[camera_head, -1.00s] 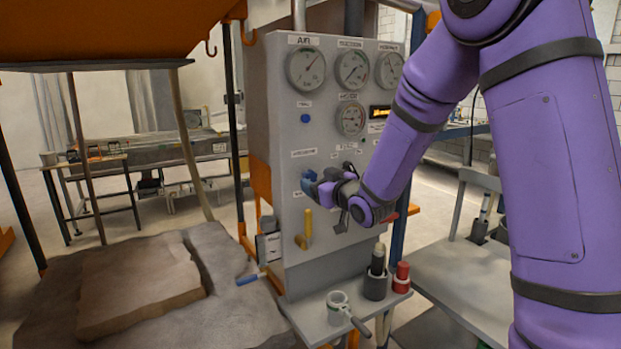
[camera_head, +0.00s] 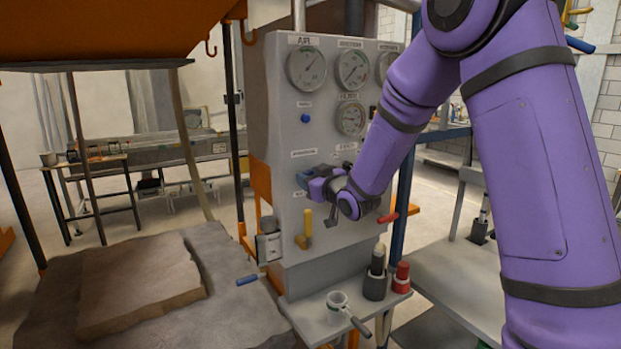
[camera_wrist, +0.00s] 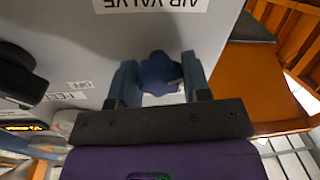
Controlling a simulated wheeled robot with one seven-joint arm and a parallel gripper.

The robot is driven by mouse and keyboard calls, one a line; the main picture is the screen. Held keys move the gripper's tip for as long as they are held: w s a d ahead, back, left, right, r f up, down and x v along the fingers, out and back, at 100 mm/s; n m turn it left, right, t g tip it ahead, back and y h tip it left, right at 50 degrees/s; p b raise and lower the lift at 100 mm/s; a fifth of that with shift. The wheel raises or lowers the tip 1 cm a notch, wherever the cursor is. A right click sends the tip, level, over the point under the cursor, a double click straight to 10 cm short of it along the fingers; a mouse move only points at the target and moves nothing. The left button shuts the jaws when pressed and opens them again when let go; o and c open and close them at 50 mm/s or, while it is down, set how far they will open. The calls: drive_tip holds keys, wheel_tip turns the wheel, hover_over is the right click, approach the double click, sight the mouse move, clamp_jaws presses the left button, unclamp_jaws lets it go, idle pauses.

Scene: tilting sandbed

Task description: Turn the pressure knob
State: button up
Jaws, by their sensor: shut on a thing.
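A grey control panel (camera_head: 275,110) carries several dials, a yellow lever (camera_head: 305,230) and a small blue button (camera_head: 305,118). My gripper (camera_head: 308,179) is at the panel's lower front in the head view, where its fingers and wrist cover what it holds. In the wrist view, a blue lobed knob (camera_wrist: 158,72) sits between the two fingers of my gripper (camera_wrist: 157,80), which is shut on it. The label beside this knob reads "AIR VALVE", upside down. A black knob (camera_wrist: 15,75) is at the left of the wrist view, apart from the fingers.
A red handle (camera_head: 388,218) sticks out right of my gripper. A sand bed (camera_head: 225,265) lies at the left.

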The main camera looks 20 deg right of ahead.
drive_tip(key=shift+n, duration=0.3)
drive_tip(key=n, duration=0.4)
drive_tip(key=shift+a, duration=0.1)
drive_tip(key=n, duration=0.5)
drive_tip(key=shift+s+f+n+g+h, duration=0.1)
drive_tip(key=shift+n+g+h, duration=0.2)
drive_tip(key=shift+g, duration=0.1)
drive_tip(key=n, duration=0.5)
drive_tip(key=shift+a+f+h, duration=0.1)
drive_tip(key=shift+h, duration=0.2)
drive_tip(key=shift+n+h, duration=0.3)
drive_tip(key=shift+n, duration=1.6)
drive_tip(key=shift+f, duration=0.1)
drive_tip(key=o, duration=0.9)
